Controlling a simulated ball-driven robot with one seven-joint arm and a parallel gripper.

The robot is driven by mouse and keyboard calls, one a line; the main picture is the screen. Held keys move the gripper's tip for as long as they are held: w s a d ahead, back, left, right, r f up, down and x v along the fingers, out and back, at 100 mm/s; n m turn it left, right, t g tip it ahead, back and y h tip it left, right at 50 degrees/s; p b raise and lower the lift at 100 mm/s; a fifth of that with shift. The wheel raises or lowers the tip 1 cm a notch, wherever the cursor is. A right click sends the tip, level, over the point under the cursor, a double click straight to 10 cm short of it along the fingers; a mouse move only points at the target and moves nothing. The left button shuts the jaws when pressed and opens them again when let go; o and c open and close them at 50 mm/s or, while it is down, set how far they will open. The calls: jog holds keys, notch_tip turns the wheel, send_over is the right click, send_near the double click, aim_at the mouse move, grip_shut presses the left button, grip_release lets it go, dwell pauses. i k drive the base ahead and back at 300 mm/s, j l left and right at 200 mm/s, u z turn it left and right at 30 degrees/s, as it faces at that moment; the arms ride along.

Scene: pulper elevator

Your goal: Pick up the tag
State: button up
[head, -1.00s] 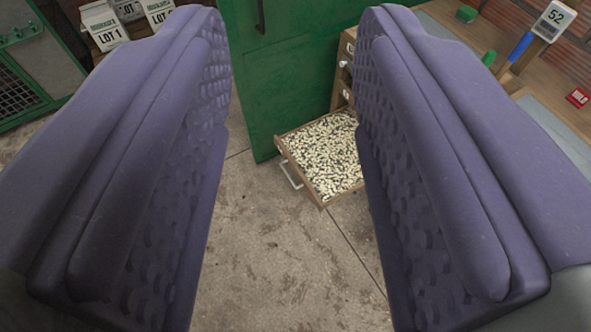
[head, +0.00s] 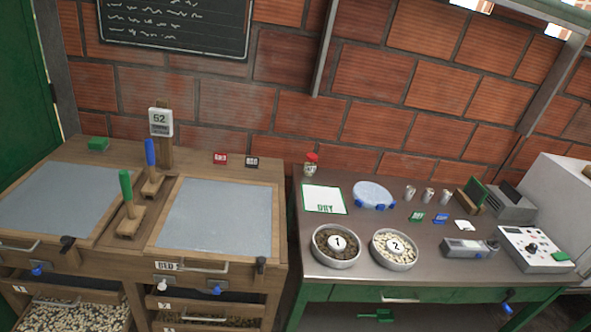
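Several small tags or cards are in view, and I cannot tell which one is the tag. A red tag (head: 220,158) and a black tag (head: 252,161) stand at the back of the wooden bench. A green card (head: 417,217), a blue card (head: 440,218) and a white card (head: 464,225) lie on the grey table. My gripper is out of view.
The wooden bench (head: 278,205) has two grey panels, green and blue handles and open drawers of beans below. The grey table (head: 310,225) holds two bowls numbered 1 (head: 334,258) and 2 (head: 394,262), a scale, cups and devices. A brick wall stands behind.

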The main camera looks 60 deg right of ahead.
aim_at(251, 163)
jog(key=z, duration=1.3)
jog(key=i+j+z, duration=0.15)
jog(key=i+j, duration=0.3)
jog(key=i+j+z, duration=0.2)
jog(key=i+j, duration=0.3)
jog(key=i, duration=0.15)
jog(key=i+j+z, duration=0.15)
jog(key=i+j, duration=0.35)
jog(key=i+j+z, duration=0.2)
jog(key=i+j, duration=0.25)
jog(key=j, duration=0.25)
